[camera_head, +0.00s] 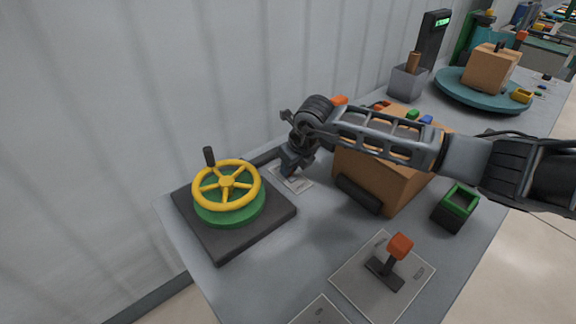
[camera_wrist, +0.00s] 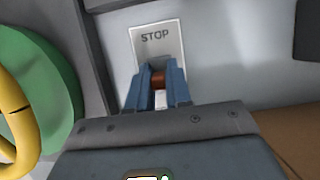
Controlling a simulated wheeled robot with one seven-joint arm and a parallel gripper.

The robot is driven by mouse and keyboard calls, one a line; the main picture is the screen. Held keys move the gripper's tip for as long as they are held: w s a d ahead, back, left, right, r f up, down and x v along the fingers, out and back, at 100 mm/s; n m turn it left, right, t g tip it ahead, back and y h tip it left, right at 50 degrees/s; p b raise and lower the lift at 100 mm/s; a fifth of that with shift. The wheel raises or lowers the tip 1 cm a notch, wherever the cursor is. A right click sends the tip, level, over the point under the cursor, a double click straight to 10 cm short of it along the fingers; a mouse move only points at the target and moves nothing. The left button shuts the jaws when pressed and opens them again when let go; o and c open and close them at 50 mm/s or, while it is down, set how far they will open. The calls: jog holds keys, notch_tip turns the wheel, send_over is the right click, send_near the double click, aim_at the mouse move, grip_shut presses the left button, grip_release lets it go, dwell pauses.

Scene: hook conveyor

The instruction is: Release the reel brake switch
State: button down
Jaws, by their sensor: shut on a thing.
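A pale plate marked STOP (camera_wrist: 157,38) lies on the bench in the wrist view. It also shows in the head view (camera_head: 294,184), just right of the yellow handwheel. A small red-brown switch piece (camera_wrist: 158,80) stands at this plate. My gripper (camera_wrist: 158,73) has its two blue-grey fingers on either side of that piece and is shut on it. In the head view my gripper (camera_head: 288,169) points down at the plate, and the arm hides the piece. How far the switch is tilted cannot be told.
A yellow handwheel (camera_head: 227,181) on a green disc and dark base stands left of my gripper. A brown box (camera_head: 375,170) stands close on its right. Nearer are an orange-knobbed lever (camera_head: 399,246) and a green-rimmed bin (camera_head: 459,202). The wall runs behind.

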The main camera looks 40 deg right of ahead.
jog(key=shift+s+f+t+b, duration=0.15)
jog(key=shift+s+t+b, duration=0.15)
jog(key=shift+t, duration=0.3)
jog(key=c, duration=1)
grip_release()
jog(key=shift+c, duration=0.2)
jog(key=b+v, duration=0.1)
jog(key=v, duration=0.6)
jog(key=shift+r, duration=0.4)
jog(key=shift+s, duration=0.1)
